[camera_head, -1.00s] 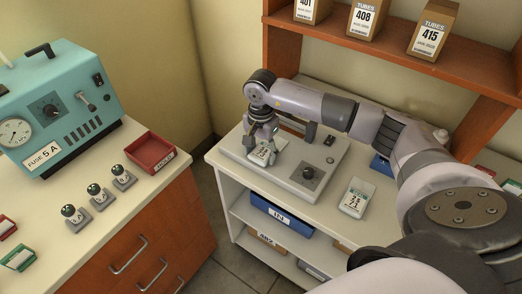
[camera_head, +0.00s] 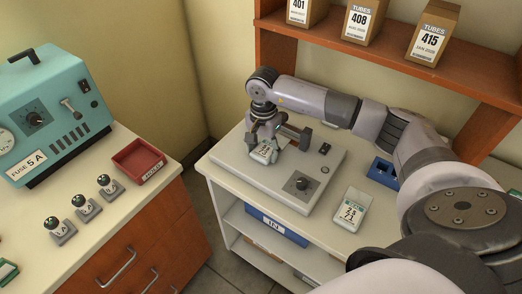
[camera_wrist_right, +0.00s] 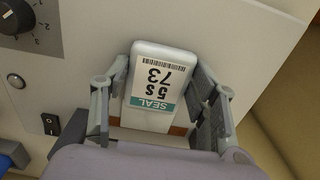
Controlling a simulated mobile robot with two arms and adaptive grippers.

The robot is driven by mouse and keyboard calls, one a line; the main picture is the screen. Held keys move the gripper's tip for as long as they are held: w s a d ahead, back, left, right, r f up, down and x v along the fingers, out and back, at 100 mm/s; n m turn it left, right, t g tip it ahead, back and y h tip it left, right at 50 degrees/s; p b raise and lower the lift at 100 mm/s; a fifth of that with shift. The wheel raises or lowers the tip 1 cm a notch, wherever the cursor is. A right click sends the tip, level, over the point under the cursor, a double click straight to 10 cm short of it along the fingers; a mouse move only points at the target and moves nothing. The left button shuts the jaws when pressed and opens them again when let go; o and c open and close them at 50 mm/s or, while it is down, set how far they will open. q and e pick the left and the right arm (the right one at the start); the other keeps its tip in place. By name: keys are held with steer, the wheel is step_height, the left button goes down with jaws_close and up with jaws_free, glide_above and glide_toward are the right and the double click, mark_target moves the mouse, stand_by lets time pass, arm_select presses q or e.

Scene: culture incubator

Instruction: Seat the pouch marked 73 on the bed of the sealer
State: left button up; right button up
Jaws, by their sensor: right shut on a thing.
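The pouch marked 73 (camera_wrist_right: 157,80) is white with a green SEAL band. My right gripper (camera_wrist_right: 163,82) is shut on it, with a finger along each side. In the head view my right gripper (camera_head: 266,140) holds the pouch (camera_head: 264,153) over the back left part of the sealer (camera_head: 252,172), a flat grey unit with a dark dial. A brown strip (camera_wrist_right: 178,131) on the sealer shows partly behind the pouch in the wrist view. I cannot tell whether the pouch touches the bed. My left gripper is out of view.
Another white pouch (camera_head: 351,209) lies on the counter right of the sealer, near a blue bin (camera_head: 383,172). Boxes of tubes (camera_head: 431,34) stand on the shelf behind. The left counter holds a teal device (camera_head: 47,115), a red tray (camera_head: 138,160) and several small knobs.

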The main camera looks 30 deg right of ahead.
mark_target(264, 150)
steer(key=shift+w+d, duration=0.1)
steer(key=shift+d, duration=0.25)
steer(key=o, duration=1.2)
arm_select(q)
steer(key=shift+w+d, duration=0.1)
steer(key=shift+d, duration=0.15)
arm_select(e)
steer(key=shift+o, duration=0.2)
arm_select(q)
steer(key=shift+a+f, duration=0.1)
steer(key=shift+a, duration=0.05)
arm_select(e)
steer(key=shift+r, duration=0.1)
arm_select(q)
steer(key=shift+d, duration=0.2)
arm_select(e)
step_height(264, 150, up, 12)
